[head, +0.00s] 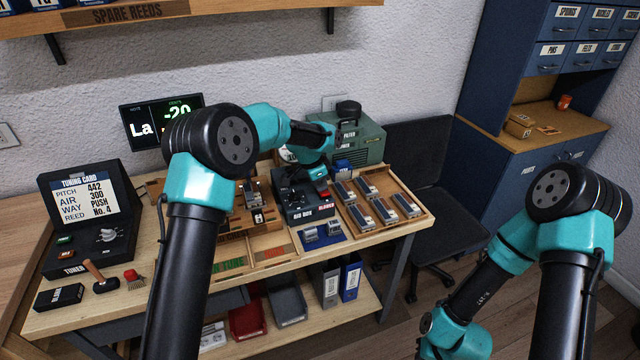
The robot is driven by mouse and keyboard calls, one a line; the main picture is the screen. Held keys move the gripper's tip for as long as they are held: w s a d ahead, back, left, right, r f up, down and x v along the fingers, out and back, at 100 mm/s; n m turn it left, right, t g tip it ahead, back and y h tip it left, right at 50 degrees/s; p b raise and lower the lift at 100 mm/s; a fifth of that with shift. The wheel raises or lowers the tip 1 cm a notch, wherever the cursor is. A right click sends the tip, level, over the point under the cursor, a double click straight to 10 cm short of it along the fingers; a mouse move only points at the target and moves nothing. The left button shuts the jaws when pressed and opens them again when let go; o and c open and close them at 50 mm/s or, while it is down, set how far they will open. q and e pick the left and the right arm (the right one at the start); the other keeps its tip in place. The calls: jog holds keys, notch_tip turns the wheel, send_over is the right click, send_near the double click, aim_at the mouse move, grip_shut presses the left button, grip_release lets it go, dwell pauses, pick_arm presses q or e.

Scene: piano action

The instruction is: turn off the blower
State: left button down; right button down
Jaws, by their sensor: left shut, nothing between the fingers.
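The dark air box (294,203) stands mid-bench, with dials and small controls on its sloped top. A red label that seems to read "BLOWER" (326,208) is at its front right. My left gripper (322,188) points down over the right side of this box, close to a red part there. Its fingers are small in the picture and shut, with nothing seen between them. I cannot tell whether they touch the box, and the switch's position is hidden. My right arm is at the lower right; its gripper is outside the picture.
A green machine (362,143) stands behind the air box. A wooden tray (424,219) of several reed blocks is right of it, and a blue mat (340,239) with small parts lies in front. The tuner (82,235) and hand tools are at left. A chair (440,220) stands at right.

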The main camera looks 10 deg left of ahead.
pick_arm(q)
jog(key=shift+r, duration=0.45)
jog(key=w+v, duration=0.1)
jog(key=v, duration=1.2)
jog(key=shift+w, duration=0.55)
